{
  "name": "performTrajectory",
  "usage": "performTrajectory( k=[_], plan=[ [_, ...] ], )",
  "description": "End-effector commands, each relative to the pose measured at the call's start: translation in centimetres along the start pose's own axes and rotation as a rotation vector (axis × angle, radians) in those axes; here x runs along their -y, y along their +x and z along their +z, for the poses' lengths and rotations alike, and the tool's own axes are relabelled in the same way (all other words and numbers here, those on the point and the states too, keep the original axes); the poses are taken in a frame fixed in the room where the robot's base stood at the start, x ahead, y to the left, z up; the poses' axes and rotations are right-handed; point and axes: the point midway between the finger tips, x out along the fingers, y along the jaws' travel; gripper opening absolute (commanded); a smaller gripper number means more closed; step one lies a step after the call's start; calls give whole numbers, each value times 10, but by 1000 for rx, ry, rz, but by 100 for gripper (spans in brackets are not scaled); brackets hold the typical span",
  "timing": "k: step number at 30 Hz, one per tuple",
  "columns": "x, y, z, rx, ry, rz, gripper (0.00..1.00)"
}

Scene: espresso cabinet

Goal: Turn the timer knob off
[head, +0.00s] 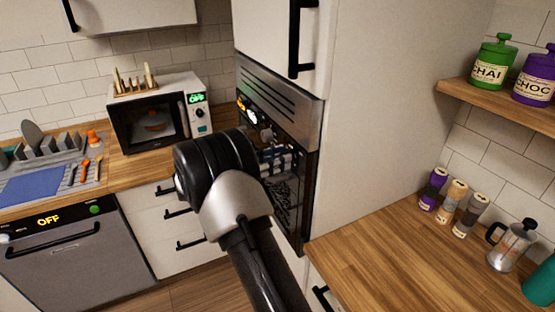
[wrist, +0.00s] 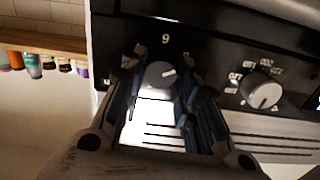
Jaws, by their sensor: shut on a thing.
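The built-in oven (head: 278,105) stands in the tall cabinet, its black control panel facing my arm. In the wrist view, a round grey knob (wrist: 160,75) with a pale pointer line sits on the panel, a numeral reading like a 9 beside it; I take it as the timer knob. My gripper (wrist: 160,66) has one dark finger on each side of this knob and is shut on it. A second knob (wrist: 262,91), with several markings around it, is to the right, clear of the fingers. In the head view my arm hides the gripper.
A microwave (head: 155,112) showing OFF stands on the left counter. The tall cabinet's side (head: 380,110) borders the right counter (head: 400,260), which holds small jars and a coffee press (head: 510,245).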

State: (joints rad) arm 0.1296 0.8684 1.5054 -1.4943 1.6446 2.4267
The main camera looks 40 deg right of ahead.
Motion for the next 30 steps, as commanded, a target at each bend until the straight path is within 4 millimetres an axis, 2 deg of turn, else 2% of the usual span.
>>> performTrajectory(
  k=[11, 30],
  plan=[
    [0, 0, 2, 0, -202, 0, 5],
    [2, 0, 1, 1, -808, 0, 5]
  ],
)
